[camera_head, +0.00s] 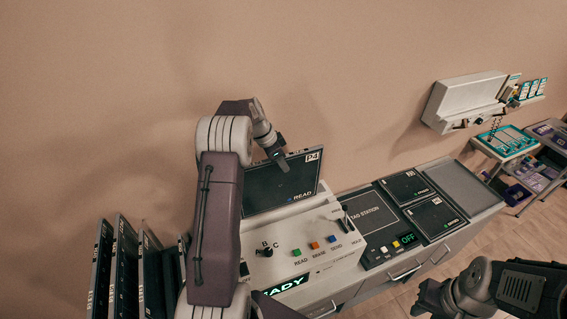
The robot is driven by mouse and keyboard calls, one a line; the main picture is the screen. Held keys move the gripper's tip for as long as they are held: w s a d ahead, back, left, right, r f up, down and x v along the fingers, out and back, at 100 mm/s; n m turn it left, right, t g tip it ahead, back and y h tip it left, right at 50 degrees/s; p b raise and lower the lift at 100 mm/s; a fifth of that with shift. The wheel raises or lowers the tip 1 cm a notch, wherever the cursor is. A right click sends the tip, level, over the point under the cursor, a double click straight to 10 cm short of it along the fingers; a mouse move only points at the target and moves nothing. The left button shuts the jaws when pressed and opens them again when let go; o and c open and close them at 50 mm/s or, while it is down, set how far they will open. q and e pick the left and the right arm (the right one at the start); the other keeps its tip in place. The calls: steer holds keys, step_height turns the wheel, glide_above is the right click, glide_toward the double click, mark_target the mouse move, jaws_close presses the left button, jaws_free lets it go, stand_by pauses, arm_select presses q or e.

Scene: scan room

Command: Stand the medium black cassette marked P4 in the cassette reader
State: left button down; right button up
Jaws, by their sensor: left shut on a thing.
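The black cassette (268,188) has a white P4 label at its top right corner and the word READ at its lower right. It stands upright, slightly tilted in the picture, at the back of the cassette reader (322,262). My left gripper (279,160) is shut on its top edge. The cassette's lower edge meets the reader's top in the picture; I cannot tell how deep it sits. The reader is a pale console with coloured buttons, a knob and a green display ending in "EADY". My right gripper (433,298) is at the lower right, away from the reader; its fingers are unclear.
Several dark cassettes (124,265) stand in a row at the lower left. Right of the reader is a tag station (368,214) with a display reading OFF and two flat black panels (436,217) beside it. A wall unit (465,100) and teal tray (507,141) are farther right.

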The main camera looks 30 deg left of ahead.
mark_target(282, 175)
arm_select(q)
step_height(282, 175, down, 6)
steer(key=b, duration=0.3)
steer(key=shift+s+r+b, duration=0.1)
steer(key=shift+r+b, duration=0.1)
steer(key=shift+b, duration=0.15)
steer(key=shift+s, duration=0.1)
stand_by(0.9)
steer(key=shift+f+b, duration=0.25)
steer(key=shift+b, duration=0.25)
steer(key=shift+f+b, duration=5)
steer(key=shift+f, duration=0.55)
